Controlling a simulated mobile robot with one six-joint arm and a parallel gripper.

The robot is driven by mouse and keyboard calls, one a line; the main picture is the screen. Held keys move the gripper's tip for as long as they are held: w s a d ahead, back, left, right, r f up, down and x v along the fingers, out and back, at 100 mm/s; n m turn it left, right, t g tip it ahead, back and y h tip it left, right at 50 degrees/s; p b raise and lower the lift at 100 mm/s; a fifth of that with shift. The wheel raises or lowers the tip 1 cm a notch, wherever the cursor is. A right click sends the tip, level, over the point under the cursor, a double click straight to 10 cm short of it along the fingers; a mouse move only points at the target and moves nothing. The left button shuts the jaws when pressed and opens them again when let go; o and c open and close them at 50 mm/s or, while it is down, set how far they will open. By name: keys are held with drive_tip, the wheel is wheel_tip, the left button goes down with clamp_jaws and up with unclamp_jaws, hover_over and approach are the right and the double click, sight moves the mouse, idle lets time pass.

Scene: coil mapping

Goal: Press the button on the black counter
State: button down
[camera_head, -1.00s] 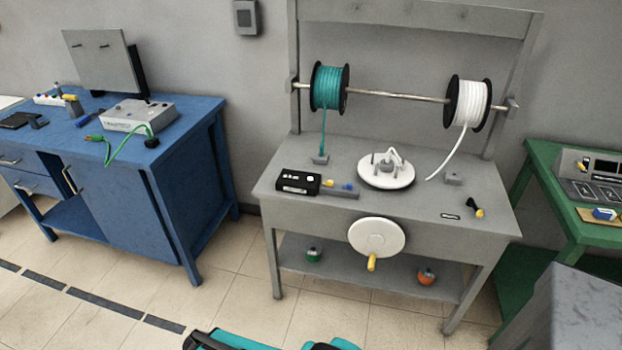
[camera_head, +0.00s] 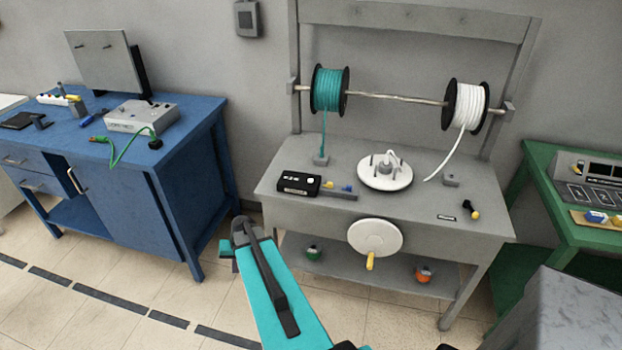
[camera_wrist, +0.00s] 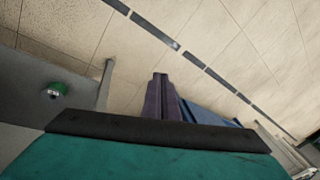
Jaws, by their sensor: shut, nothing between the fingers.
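The black counter (camera_head: 298,184) is a small box with white markings on the left front of the grey workbench top. A small round white spot, possibly its button, shows on its top at the right. My gripper (camera_wrist: 160,77) shows in the wrist view as two dark fingers close together, with nothing seen between them. They are over the floor, apart from the counter. The wrist view does not show the counter. In the head view my teal arm rises in front of the bench's left side, below the counter; I cannot make out the fingers there.
The grey workbench (camera_head: 420,212) carries a teal spool (camera_head: 329,90), a white spool (camera_head: 465,105), a white disc winder (camera_head: 385,172) and a front handwheel (camera_head: 375,238). A blue bench (camera_head: 120,195) stands left, a green table (camera_head: 550,190) right. Open floor lies between the blue and grey benches.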

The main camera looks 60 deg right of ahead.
drive_tip(key=w+d+r+m+t+h+p, duration=0.1)
drive_tip(key=d+r+m+t, duration=0.1)
drive_tip(key=d+r, duration=0.7)
wheel_tip(320, 180, up, 20)
drive_tip(key=m+t+h+p, duration=0.2)
drive_tip(key=m+h+p, duration=0.1)
drive_tip(key=m+h, duration=0.2)
hover_over(311, 181)
drive_tip(key=shift+s+a+r, duration=0.1)
drive_tip(key=shift+s, duration=0.2)
drive_tip(key=shift+f, duration=0.2)
drive_tip(key=shift+f+b, duration=0.95)
drive_tip(key=shift+f, duration=1.8)
drive_tip(key=shift+f+b, duration=1.1)
drive_tip(key=shift+f, duration=0.4)
